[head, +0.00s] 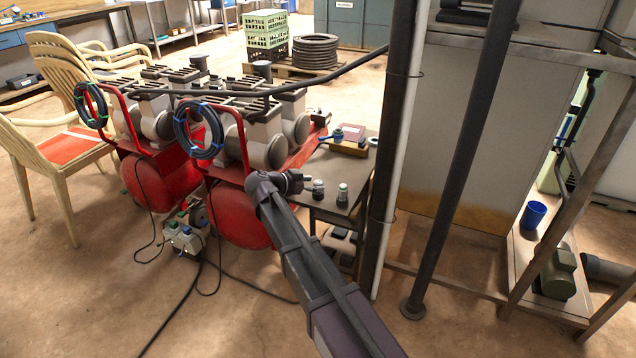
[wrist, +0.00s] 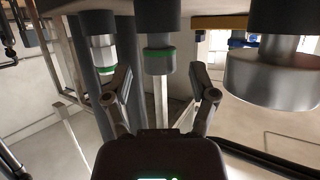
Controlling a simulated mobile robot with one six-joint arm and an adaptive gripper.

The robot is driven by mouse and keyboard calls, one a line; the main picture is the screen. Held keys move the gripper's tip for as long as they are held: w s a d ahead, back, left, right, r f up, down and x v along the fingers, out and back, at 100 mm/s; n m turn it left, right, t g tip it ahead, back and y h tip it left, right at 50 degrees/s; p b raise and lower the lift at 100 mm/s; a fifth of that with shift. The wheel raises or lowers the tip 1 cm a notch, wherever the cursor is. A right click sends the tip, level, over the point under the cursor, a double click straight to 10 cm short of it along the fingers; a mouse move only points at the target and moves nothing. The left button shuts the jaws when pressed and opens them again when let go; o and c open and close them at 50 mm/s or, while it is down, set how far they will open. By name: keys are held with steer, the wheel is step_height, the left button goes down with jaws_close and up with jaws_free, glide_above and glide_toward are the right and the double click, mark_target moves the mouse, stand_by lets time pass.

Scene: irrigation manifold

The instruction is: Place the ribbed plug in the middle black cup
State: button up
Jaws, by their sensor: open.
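My gripper (head: 293,182) is over the small dark table, just left of two small dark cylindrical pieces (head: 318,188) and (head: 342,192). In the wrist view, which appears upside down, my open fingers (wrist: 163,93) point at a dark grey cylinder with a green band (wrist: 158,60). It lies between and beyond the fingertips, not gripped. A second dark cylinder with a pale middle and green band (wrist: 103,52) is to its left, outside the fingers. I cannot tell which piece is the ribbed plug. I cannot make out the middle black cup.
A wide grey cylinder (wrist: 272,68) is close on the right in the wrist view. A yellow-brown box (head: 348,146) sits at the table's back. Red compressors (head: 240,212) stand left of the arm. A dark post (head: 395,150) rises right of the table. A blue cup (head: 533,215) is far right.

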steer(key=p+v, duration=0.3)
steer(key=v, duration=0.7)
steer(key=shift+r, duration=0.1)
stand_by(0.5)
steer(key=s+d+f+n+g+y, duration=0.2)
steer(key=s+d+f+g, duration=0.15)
steer(key=d, duration=0.55)
steer(key=s+d+f+n+g+y, duration=0.2)
steer(key=s+d+f, duration=0.15)
steer(key=d, duration=0.45)
steer(key=s+d+f+n+g+y, duration=0.2)
steer(key=s+d+f, duration=0.15)
steer(key=d, duration=0.55)
steer(key=s+d+f+n+g+y, duration=0.1)
steer(key=s+d+n+y, duration=0.3)
steer(key=s, duration=0.4)
steer(key=shift+s+d, duration=0.2)
steer(key=shift+d, duration=0.6)
